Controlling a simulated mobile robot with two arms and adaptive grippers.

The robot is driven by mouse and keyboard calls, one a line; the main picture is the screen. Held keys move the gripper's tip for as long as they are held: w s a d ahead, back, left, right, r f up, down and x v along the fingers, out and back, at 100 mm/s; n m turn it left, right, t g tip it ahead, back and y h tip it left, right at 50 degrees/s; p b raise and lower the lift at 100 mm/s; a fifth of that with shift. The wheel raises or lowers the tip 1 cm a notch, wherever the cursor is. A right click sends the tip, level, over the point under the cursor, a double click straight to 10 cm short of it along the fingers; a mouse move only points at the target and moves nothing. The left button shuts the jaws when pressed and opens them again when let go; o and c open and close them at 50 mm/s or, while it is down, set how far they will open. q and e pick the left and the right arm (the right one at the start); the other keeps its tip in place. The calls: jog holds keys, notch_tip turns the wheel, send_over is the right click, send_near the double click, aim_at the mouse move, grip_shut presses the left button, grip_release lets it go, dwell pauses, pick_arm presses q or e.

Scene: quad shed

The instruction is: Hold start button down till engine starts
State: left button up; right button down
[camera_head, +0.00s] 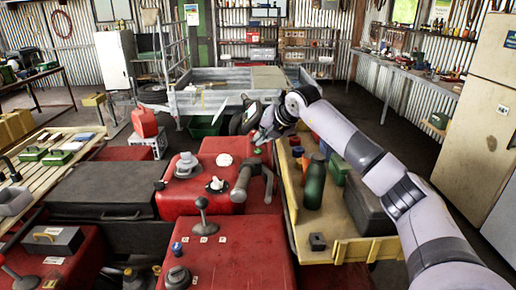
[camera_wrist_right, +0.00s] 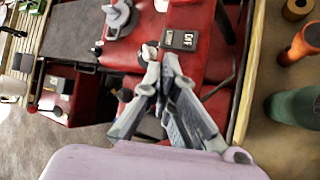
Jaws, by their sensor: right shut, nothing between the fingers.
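The red machine (camera_head: 243,240) fills the middle of the head view, with a black lever, knobs and caps on its panels. My right gripper (camera_head: 262,136) reaches over its far right part from the right, fingers pointing down. A small green spot (camera_head: 257,151), possibly a button, shows just below the fingertips. In the wrist view my right gripper (camera_wrist_right: 160,62) is shut and empty, with its tips close to a small dark switch box (camera_wrist_right: 181,40) with pale lettering on the red surface. I cannot tell whether the tips touch anything. A start button is not clearly identifiable. My left gripper is not in view.
A yellow-edged tray (camera_head: 345,250) holding a green bottle (camera_head: 314,182) and other items lies right of the machine, under my right arm. A grey handlebar grip (camera_head: 243,180) stands close to the gripper. A grey trailer (camera_head: 222,95) stands behind. A wooden bench (camera_head: 85,150) is at left.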

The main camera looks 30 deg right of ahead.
aim_at(261, 149)
jog(key=shift+r+p, duration=1.85)
jog(key=shift+r, duration=0.7)
